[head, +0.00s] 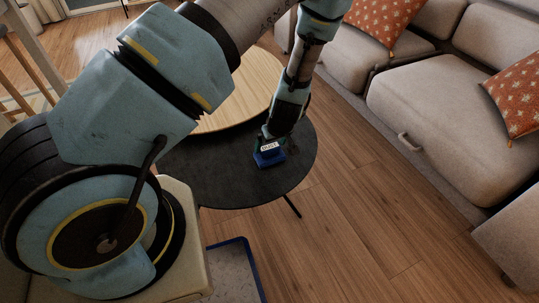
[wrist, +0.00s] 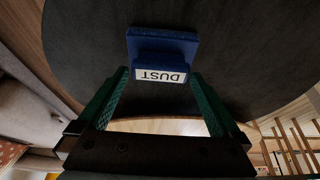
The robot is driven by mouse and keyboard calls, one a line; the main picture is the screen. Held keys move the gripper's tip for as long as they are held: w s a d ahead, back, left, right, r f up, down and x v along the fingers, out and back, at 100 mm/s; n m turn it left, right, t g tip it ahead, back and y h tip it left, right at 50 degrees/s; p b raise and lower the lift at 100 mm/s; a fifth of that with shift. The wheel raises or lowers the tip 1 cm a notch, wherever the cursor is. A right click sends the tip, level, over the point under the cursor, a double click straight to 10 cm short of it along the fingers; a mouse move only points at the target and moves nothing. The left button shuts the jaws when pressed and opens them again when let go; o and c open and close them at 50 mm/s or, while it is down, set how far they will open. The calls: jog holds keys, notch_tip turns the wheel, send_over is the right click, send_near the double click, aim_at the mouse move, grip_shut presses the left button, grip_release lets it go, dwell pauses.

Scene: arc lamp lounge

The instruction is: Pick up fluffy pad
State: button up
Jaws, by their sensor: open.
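The fluffy pad appears to be the blue block-like item with a white label reading DUST (wrist: 161,46). It rests on the round black table (head: 225,180), near its right side in the head view, where the blue pad (head: 268,160) shows just below my gripper (head: 268,136). In the wrist view my gripper (wrist: 160,74) is open, with one green finger on each side of the pad's labelled part. Gaps show between the fingers and the pad. The pad's underside is hidden against the table.
A round light-wood table (head: 245,88) stands behind the black one, close to it. A beige sofa (head: 435,95) with orange patterned cushions (head: 518,98) stands at the right. The wood floor (head: 350,220) between the sofa and black table is clear. The black tabletop around the pad is bare.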

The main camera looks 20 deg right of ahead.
aim_at(270, 147)
jog(key=shift+x, duration=1.5)
jog(key=shift+c, duration=0.2)
jog(key=c, duration=1)
notch_tip(270, 147, up, 10)
jog(key=shift+r+p, duration=0.1)
jog(key=shift+p, duration=0.3)
